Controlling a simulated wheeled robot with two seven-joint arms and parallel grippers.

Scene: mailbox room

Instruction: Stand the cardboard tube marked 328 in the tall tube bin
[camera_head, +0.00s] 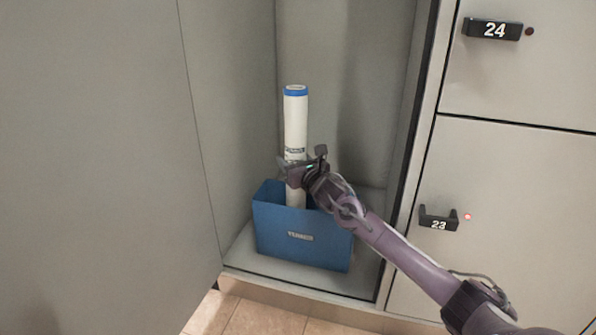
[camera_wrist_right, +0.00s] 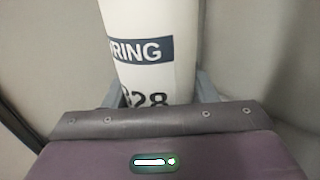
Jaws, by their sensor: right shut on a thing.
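The cardboard tube (camera_head: 295,123) is white with a blue cap and stands upright in the head view. Its lower end is inside the blue tube bin (camera_head: 301,242), hidden by the bin's front wall. In the right wrist view the tube (camera_wrist_right: 150,20) shows a dark label ending in "RING" and the digits "28", with the first digit partly cut off. My right gripper (camera_head: 296,173) is shut on the tube just above the bin's rim. Whether the tube's foot touches the bin floor is hidden. My left gripper is not in view.
The bin stands on the floor of an open grey locker (camera_head: 240,255), with walls close on the left and behind. On the right are closed locker doors with handles marked 24 (camera_head: 493,29) and 23 (camera_head: 438,219). Tiled floor (camera_head: 262,318) lies in front.

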